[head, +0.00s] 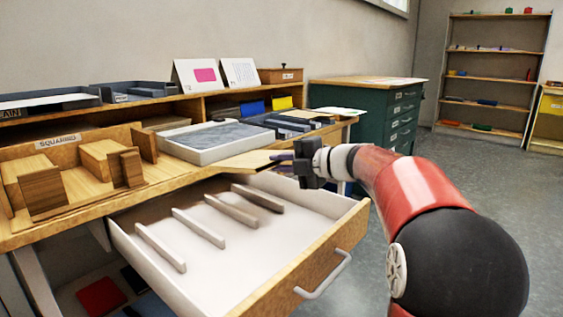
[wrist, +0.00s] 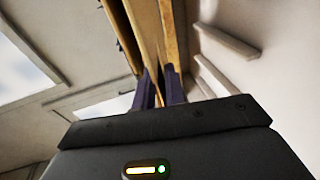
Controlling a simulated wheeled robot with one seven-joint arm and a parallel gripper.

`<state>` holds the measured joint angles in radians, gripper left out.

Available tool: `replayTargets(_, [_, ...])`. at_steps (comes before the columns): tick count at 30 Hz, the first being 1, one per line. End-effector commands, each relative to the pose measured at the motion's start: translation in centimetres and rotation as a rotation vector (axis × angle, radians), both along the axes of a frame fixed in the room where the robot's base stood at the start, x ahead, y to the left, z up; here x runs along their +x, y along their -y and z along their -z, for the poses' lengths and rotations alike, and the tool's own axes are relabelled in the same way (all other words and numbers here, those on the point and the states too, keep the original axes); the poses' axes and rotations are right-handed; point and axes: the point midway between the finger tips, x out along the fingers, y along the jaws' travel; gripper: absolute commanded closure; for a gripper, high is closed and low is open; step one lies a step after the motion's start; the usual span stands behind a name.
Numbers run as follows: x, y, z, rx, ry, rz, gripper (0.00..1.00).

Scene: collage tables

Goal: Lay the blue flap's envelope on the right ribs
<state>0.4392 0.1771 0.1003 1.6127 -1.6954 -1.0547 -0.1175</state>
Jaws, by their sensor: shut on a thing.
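My gripper (head: 282,156) is shut on a flat tan envelope (head: 243,162), held near the worktop's front edge, above the back of the open drawer. The envelope shows edge-on between my fingers in the wrist view (wrist: 147,35). I cannot make out a blue flap on it. The white-floored drawer (head: 285,235) holds two pairs of low ribs. The right ribs are a nearer one (head: 230,211) and a farther one (head: 257,197), both bare. The left ribs (head: 160,247) are also bare. A blue panel (head: 252,108) and a yellow panel (head: 281,103) stand at the back of the worktop.
A grey tray (head: 213,141) with a white rim lies on the worktop behind the envelope. A wooden holder (head: 75,165) stands at left. The drawer front (head: 315,260) with its handle juts out. A green cabinet (head: 370,110) stands behind my arm.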

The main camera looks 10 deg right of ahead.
Motion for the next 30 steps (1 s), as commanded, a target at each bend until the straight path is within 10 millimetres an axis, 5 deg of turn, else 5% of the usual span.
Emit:
replayTargets(18, [1.3,-1.0,8.0,0.0,0.001,0.0,1.0])
replayTargets(30, [4.1,-3.0,9.3,0.002,0.0,-0.002,1.0])
